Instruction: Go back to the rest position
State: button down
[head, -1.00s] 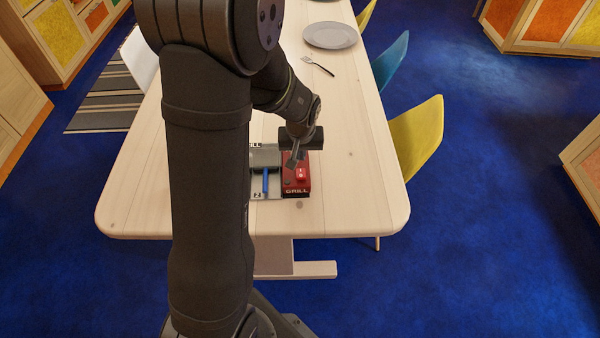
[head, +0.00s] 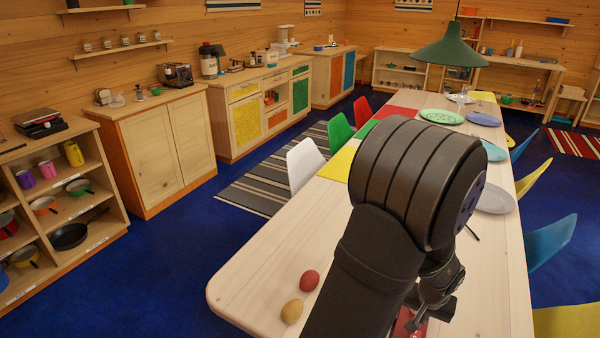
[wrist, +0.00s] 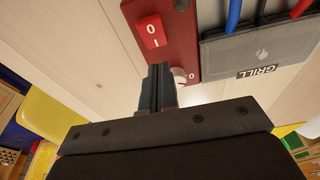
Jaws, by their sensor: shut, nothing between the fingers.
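My gripper (wrist: 160,70) is shut and empty in the wrist view. Its fingertips are close to a red control box (wrist: 183,45); I cannot tell whether they touch it. The box carries a red rocker switch (wrist: 152,31) marked 0 and I, and a pale knob (wrist: 180,76) beside the fingertips. In the head view my gripper (head: 432,308) is low over the table (head: 270,270), partly hidden by my arm. Only a sliver of the red box (head: 404,322) shows there.
A red egg-like object (head: 309,280) and a yellow one (head: 292,311) lie on the table left of my arm. Plates (head: 442,117) stand farther back. Chairs line both sides, including a white one (head: 305,163) and a blue one (head: 548,242). A green lamp (head: 447,51) hangs above.

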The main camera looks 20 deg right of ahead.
jog(key=shift+f, duration=1.5)
jog(key=s+a+r, duration=0.2)
jog(key=r, duration=0.8)
jog(key=s+a+r, duration=0.2)
jog(key=r, duration=0.8)
jog(key=s+a+r, duration=0.2)
jog(key=r, duration=0.8)
jog(key=shift+r, duration=0.3)
